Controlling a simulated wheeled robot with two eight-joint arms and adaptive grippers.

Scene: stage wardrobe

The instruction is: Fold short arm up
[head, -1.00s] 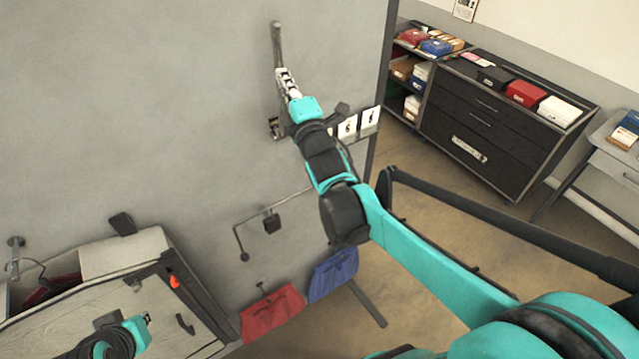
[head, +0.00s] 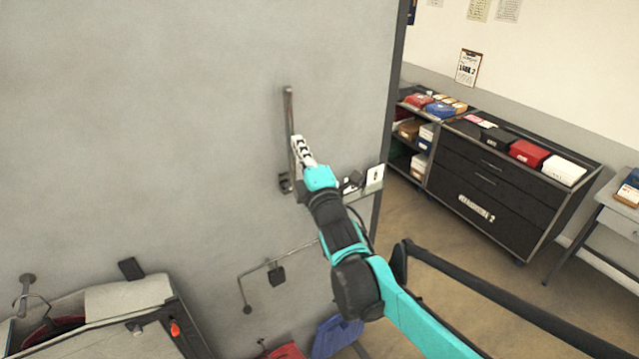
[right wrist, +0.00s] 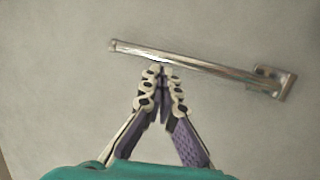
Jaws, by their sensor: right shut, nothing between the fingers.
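The short arm (head: 289,115) is a slim metal bar on the grey wall panel. In the head view it points up from its bracket (head: 285,183). In the right wrist view the bar (right wrist: 190,64) runs across the picture to its bracket (right wrist: 274,82) at the right. My right gripper (head: 299,140) is at the bar's middle stretch in the head view. In the right wrist view its closed fingertips (right wrist: 161,69) meet just at the bar's edge, with nothing between them. I cannot tell whether they touch it. My left gripper is out of view.
A second, bent metal arm with a dark block (head: 277,275) is lower on the panel. Number cards (head: 375,176) sit by the panel's right edge. A dark cabinet (head: 500,180) with boxes stands right, beyond open floor.

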